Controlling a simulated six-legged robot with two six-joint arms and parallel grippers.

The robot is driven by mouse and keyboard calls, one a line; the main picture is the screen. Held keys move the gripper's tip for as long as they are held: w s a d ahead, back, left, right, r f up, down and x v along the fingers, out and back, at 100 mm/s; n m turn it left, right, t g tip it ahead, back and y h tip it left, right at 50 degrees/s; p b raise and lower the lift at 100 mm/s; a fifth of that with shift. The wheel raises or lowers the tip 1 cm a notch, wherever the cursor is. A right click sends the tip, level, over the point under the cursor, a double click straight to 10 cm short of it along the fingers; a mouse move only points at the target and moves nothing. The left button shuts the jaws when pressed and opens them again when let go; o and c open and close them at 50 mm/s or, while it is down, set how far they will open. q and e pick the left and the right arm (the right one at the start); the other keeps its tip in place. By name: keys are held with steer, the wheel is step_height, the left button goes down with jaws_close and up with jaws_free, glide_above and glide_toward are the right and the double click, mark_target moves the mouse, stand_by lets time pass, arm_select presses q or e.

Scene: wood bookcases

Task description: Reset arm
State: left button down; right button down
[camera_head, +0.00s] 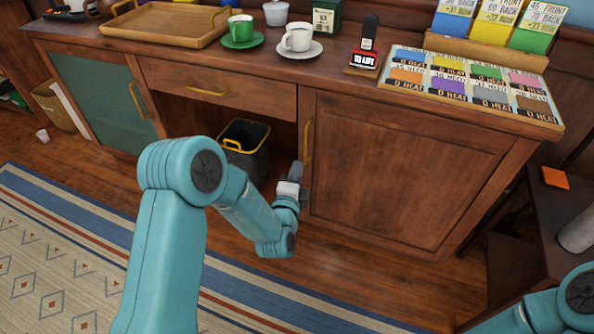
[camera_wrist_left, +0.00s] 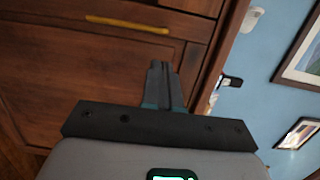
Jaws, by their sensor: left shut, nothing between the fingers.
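My left arm reaches in from the lower left of the head view. Its gripper (camera_head: 297,170) is in front of the wooden cabinet (camera_head: 400,165), low beside a vertical yellow door handle (camera_head: 308,138). In the left wrist view the two dark fingers (camera_wrist_left: 160,72) are together and hold nothing. A yellow handle (camera_wrist_left: 127,24) shows beyond the fingertips, apart from them. Part of my right arm shows at the lower right of the head view; its gripper is out of view.
The cabinet top holds a wooden tray (camera_head: 135,32), a green cup (camera_head: 241,28), a white cup (camera_head: 298,37) and a board of coloured cards (camera_head: 549,122). A dark bin (camera_head: 262,160) stands in the open bay. A dark side stand (camera_head: 545,215) is at right. The striped rug (camera_head: 60,265) is clear.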

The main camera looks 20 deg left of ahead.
arm_select(q)
steer(key=s+d+f+n+g+h, duration=0.2)
steer(key=s+f+n+g, duration=0.15)
steer(key=s+f, duration=0.45)
steer(key=s+d+f+n+g+h, duration=0.2)
steer(key=s+f+g, duration=0.35)
steer(key=f, duration=0.45)
steer(key=s+d+f+n+g+h, duration=0.1)
steer(key=s+d+f+n+g, duration=0.2)
steer(key=s+n, duration=0.45)
steer(key=s+d+f+n+g+h, duration=0.15)
steer(key=s+n+g, duration=0.35)
steer(key=s, duration=0.5)
step_height(320, 180, up, 23)
steer(key=p, duration=2.2)
steer(key=shift+d+p, duration=0.2)
steer(key=shift+p, duration=0.1)
steer(key=shift+f, duration=0.1)
steer(key=shift+w+d, duration=0.1)
steer(key=shift+d, duration=0.1)
